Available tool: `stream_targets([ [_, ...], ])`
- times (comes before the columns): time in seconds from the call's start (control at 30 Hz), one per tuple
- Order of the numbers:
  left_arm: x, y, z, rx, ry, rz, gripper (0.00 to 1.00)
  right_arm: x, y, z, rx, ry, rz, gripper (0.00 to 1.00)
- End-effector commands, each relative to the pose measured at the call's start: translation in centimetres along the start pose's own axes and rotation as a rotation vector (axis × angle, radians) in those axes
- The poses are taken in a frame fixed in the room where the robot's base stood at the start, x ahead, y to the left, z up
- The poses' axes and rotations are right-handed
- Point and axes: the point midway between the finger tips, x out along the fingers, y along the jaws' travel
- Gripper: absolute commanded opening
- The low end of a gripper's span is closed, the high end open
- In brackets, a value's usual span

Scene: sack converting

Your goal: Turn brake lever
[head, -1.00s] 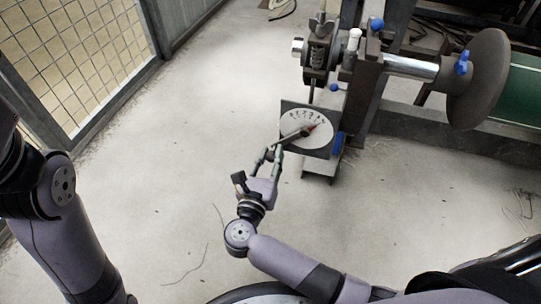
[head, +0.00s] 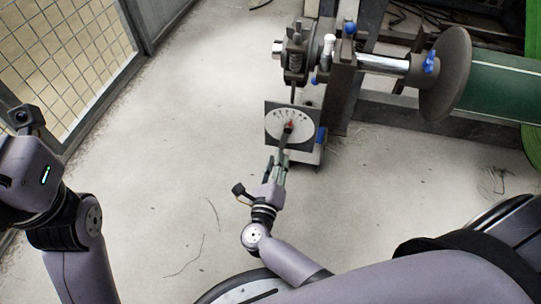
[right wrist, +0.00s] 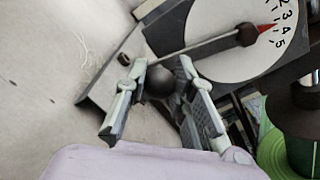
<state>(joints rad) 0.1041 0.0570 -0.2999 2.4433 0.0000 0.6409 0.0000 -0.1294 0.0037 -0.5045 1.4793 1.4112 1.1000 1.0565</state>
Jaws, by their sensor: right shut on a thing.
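The brake lever (head: 284,142) is a dark rod on a hub in front of a round white dial (head: 275,122) on a dark square plate. It points down and slightly left from the hub, and its red pointer faces up. My right gripper (head: 277,160) is at the lever's lower end. In the right wrist view, its fingers are closed around the dark ball knob (right wrist: 157,84), and the rod runs to the hub (right wrist: 247,35). The red pointer (right wrist: 265,28) faces the numerals around 4. My left arm shows at the left edge; its fingers are out of sight.
Behind the dial stands a machine frame (head: 340,95) with a steel shaft (head: 382,62), a brown flange disc (head: 448,75) and a green roll (head: 497,93). A mesh fence (head: 70,50) is at the upper left. The pale floor between is mostly clear.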

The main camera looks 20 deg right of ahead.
Motion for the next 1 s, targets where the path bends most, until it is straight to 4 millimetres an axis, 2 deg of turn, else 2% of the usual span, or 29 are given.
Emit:
stream_targets([
  [0.57, -0.28, -0.04, 0.13, -0.003, -0.016, -0.006, 0.0, -0.06, -0.22, -0.46, -0.043, 0.002, 0.002, 0.0],
  [0.6, -0.28, -0.04, 0.14, -0.003, -0.016, -0.006, 0.0, -0.07, -0.22, -0.46, -0.043, 0.002, 0.002, 0.24],
  [0.9, -0.26, -0.04, 0.13, -0.003, -0.016, -0.006, 0.0, -0.03, -0.24, -0.39, -0.042, 0.001, 0.001, 0.44],
  [1.0, -0.26, -0.04, 0.13, -0.003, -0.016, -0.006, 0.0, -0.02, -0.24, -0.37, -0.042, 0.001, 0.001, 0.44],
])
